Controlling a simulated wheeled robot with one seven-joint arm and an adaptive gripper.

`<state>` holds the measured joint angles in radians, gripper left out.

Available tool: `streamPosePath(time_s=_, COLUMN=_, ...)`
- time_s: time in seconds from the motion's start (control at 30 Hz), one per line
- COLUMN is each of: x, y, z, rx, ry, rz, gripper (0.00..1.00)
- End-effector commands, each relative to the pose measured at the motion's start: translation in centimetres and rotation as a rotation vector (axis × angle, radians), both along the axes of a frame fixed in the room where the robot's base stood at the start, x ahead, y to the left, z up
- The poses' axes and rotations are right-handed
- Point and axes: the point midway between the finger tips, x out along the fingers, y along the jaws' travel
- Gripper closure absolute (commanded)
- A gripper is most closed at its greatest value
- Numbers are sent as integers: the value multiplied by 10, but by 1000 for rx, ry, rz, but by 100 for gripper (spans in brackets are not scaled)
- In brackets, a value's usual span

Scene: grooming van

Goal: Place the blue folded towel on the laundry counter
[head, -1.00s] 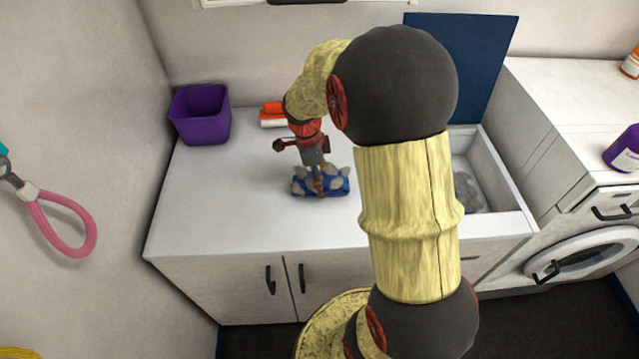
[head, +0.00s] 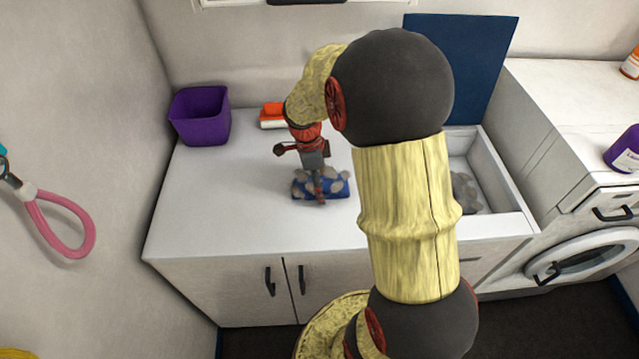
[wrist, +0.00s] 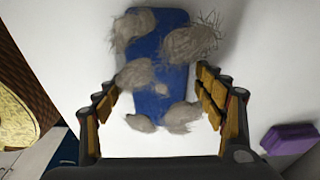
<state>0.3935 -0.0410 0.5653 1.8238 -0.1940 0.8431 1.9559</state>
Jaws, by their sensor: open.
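A blue, flat rectangular thing (head: 330,195), which I take to be the blue folded towel, lies on the white worktop left of the sink. In the wrist view the towel (wrist: 174,60) has several grey-brown fur clumps on it. My gripper (head: 318,192) points down over it. In the wrist view my gripper (wrist: 160,100) is open, with one finger on each side of the towel's near part. I cannot tell whether the fingers touch it. The counter over the washing machine (head: 555,95), apparently the laundry counter, is at the right.
A purple bin (head: 200,115) and an orange-and-white item (head: 272,115) stand at the back left of the worktop. A sink (head: 490,185) and an upright dark blue panel (head: 470,65) lie beyond my arm. Purple (head: 624,150) and orange (head: 632,65) bottles stand on the right counter.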

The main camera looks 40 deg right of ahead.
Motion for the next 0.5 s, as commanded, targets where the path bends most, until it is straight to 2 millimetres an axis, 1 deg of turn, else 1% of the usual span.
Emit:
streamPosePath(time_s=0.13, x=0, y=0, z=3, rx=0, ry=0, rz=0, gripper=30)
streamPosePath(time_s=0.23, x=1, y=1, z=12, rx=-1, ry=-2, rz=0, gripper=30)
streamPosePath(time_s=0.37, x=4, y=3, z=35, rx=-1, ry=-3, rz=0, gripper=30)
streamPosePath(time_s=0.5, x=6, y=7, z=65, rx=-2, ry=-4, rz=1, gripper=30)
